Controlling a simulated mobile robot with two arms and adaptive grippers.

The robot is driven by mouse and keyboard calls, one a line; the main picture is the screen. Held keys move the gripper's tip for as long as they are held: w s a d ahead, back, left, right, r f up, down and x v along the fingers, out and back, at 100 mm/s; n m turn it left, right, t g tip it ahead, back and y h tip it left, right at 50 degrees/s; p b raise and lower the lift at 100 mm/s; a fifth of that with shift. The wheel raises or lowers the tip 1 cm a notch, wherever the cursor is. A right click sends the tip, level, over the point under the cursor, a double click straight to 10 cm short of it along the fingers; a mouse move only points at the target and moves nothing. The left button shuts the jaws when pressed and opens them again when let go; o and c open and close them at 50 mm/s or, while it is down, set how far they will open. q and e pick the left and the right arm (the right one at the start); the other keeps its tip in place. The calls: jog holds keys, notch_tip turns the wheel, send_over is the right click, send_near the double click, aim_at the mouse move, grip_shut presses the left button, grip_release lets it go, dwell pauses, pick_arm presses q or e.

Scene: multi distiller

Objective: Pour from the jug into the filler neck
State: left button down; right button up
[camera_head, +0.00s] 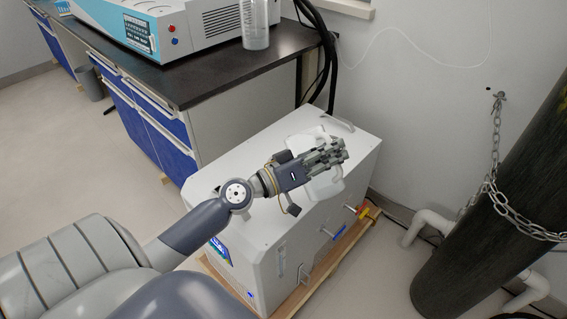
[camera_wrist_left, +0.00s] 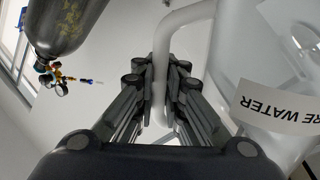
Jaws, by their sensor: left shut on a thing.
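My left gripper (camera_head: 330,156) is over the top of the white machine in the head view. In the left wrist view its fingers (camera_wrist_left: 161,80) are closed around the handle of a translucent white jug (camera_wrist_left: 228,55). The jug carries a white label (camera_wrist_left: 272,106), partly readable as "RE WATER". In the head view the jug (camera_head: 327,186) is mostly hidden behind the hand, and its whitish body blends with the machine. I cannot make out the filler neck or the jug's mouth. My right gripper is not in view.
The white machine (camera_head: 235,205) stands on a wooden base, with blue, red and yellow fittings on its side. A chained dark cylinder (camera_head: 500,190) stands at the right.

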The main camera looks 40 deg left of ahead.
pick_arm(q)
jog(key=shift+a+r, duration=0.1)
jog(key=shift+r, duration=0.15)
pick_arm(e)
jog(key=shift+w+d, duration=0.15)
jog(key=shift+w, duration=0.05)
pick_arm(q)
jog(key=shift+a+r+n, duration=0.1)
jog(key=shift+a+n, duration=0.05)
jog(key=shift+n, duration=0.25)
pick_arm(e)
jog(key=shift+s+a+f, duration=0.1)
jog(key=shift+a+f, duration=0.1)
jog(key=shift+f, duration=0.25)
pick_arm(q)
jog(key=shift+w+a, duration=0.1)
jog(key=shift+r+n+t, duration=0.1)
jog(key=shift+n+t, duration=0.2)
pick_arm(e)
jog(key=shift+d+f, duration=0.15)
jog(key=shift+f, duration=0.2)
pick_arm(q)
jog(key=shift+a, duration=0.2)
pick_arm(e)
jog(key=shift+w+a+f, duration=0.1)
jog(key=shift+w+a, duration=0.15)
